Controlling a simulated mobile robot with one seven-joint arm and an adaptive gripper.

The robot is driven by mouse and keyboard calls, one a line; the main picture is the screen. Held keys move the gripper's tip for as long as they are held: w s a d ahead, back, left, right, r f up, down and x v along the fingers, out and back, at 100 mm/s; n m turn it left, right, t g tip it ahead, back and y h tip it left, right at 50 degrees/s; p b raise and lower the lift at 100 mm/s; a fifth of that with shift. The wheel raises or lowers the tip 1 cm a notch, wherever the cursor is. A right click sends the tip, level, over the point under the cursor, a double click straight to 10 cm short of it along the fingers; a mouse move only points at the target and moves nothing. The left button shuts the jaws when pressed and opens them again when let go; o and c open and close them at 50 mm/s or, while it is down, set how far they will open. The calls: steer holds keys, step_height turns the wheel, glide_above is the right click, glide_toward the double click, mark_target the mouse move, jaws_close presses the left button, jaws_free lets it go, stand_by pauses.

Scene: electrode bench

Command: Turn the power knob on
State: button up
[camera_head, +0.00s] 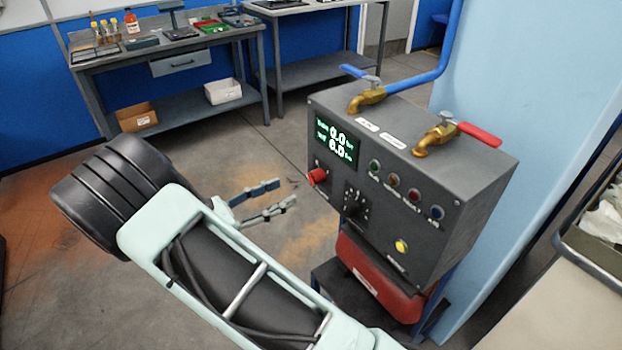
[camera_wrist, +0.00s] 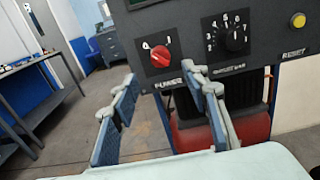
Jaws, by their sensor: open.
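The power knob (camera_wrist: 161,56) is red and sits on the front panel of a grey control box (camera_head: 470,215). In the wrist view it is labelled POWER, with 0 and 1 marks above it. It also shows in the head view (camera_head: 317,176), at the panel's left side. My gripper (camera_wrist: 163,105) is open and empty, its two blue-padded fingers spread below the knob in the wrist view. In the head view my gripper (camera_head: 262,203) is left of the box, apart from it. The knob is not touched.
A black dial (camera_wrist: 232,38) is right of the power knob, and a yellow RESET button (camera_wrist: 298,20) is farther right. A lit display (camera_head: 336,141) reads 0.0. Brass valves (camera_head: 435,138) stand on top. A red tank (camera_head: 375,285) is below. Floor left of the box is clear.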

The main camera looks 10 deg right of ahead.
mark_target(310, 178)
steer(key=x, duration=0.9)
steer(key=shift+d+b, duration=0.1)
steer(key=shift+b, duration=0.2)
steer(key=shift+c, duration=0.4)
jaws_close()
